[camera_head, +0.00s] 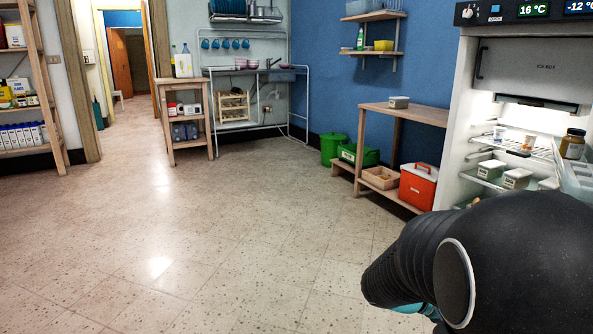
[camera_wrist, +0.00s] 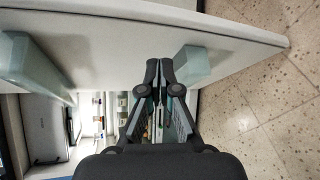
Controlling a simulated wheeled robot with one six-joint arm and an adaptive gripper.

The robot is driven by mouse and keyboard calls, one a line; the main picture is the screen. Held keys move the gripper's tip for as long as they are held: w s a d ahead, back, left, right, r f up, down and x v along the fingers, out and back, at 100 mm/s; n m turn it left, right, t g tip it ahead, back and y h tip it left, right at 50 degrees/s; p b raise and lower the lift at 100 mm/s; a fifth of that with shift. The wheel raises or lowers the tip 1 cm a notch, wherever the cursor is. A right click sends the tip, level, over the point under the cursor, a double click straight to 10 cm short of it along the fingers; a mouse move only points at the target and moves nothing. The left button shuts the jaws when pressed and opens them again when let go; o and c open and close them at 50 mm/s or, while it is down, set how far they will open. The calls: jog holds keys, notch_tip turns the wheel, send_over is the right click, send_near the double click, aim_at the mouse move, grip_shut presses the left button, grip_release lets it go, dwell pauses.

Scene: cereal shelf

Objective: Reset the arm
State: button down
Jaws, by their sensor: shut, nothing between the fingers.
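My gripper (camera_wrist: 160,85) shows in the wrist view with its two dark fingers closed together and nothing between them. It is in front of a large pale panel (camera_wrist: 240,42), which looks like an open fridge door. A pale greenish block-like part (camera_wrist: 205,64) of the panel is close to the right of the fingertips. In the head view, my dark arm covers the lower right corner, and the gripper's fingers cannot be made out there.
The open, lit fridge (camera_head: 480,130) stands at the right, with containers and a jar (camera_head: 572,144) inside. A wooden bench (camera_head: 420,113) holds a red cooler (camera_head: 418,186). Green bins (camera_head: 334,148) stand near the blue wall. A wooden shelf (camera_head: 55,95) is at the left. The middle floor is clear.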

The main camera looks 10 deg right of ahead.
jog(key=s+a+f+t+y+p, duration=0.1)
jog(key=a+f+t+y, duration=0.1)
jog(key=a+y, duration=0.35)
jog(key=s+a+f+t+y+p, duration=0.1)
jog(key=s+a+f+y+p, duration=0.15)
jog(key=a, duration=0.55)
jog(key=a+r+t+y+p, duration=0.5)
jog(key=a+r+t+y, duration=0.1)
jog(key=a+r, duration=0.8)
jog(key=shift+w+a+r+n+t, duration=0.2)
jog(key=shift+a+r+n+t, duration=0.15)
jog(key=shift+a+t, duration=0.55)
jog(key=shift+a, duration=0.2)
